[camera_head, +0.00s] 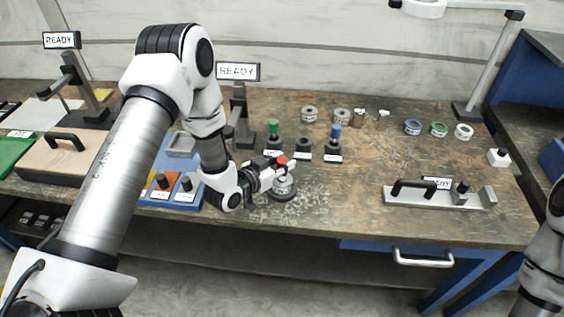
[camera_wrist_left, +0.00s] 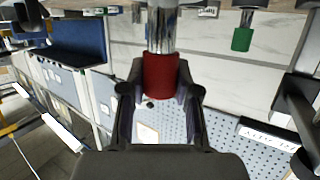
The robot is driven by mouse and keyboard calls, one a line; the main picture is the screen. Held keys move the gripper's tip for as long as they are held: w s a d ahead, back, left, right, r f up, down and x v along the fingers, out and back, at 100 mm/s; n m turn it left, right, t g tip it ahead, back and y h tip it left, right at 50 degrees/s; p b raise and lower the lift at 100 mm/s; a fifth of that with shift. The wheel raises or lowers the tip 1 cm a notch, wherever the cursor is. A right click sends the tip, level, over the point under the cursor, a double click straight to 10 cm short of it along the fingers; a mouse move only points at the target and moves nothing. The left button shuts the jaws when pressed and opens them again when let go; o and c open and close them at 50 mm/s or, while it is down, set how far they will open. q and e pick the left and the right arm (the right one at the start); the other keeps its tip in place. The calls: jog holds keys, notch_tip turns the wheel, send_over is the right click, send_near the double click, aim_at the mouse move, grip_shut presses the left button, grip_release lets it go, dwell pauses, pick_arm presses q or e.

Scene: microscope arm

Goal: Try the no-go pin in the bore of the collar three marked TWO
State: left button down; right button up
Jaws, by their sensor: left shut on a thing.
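My left gripper (camera_head: 277,167) is shut on the red-handled pin (camera_head: 282,160). In the left wrist view the red handle (camera_wrist_left: 162,72) sits between both fingers (camera_wrist_left: 162,100), and the bare metal shank (camera_wrist_left: 161,30) runs away from them. In the head view the pin is above a grey collar (camera_head: 284,184) on a dark round base (camera_head: 283,197) at the bench's front. I cannot tell whether the shank's tip is in the bore. The collar's marking is too small to read. My right gripper is out of view.
A green-handled pin (camera_head: 273,128) and a blue-handled pin (camera_head: 335,133) stand in holders around an empty-looking dark holder (camera_head: 303,144). Grey collars (camera_head: 308,114) and coloured collars (camera_head: 412,127) lie farther back. A metal fixture (camera_head: 440,197) is at right. The bench between is clear.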

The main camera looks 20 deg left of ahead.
pick_arm(q)
jog(key=shift+f+b, duration=0.45)
jog(key=shift+f, duration=0.1)
dwell(0.9)
jog(key=shift+r+p, duration=1.45)
jog(key=shift+r, duration=0.6)
jog(key=shift+r+p, duration=1.8)
jog(key=shift+r, duration=0.75)
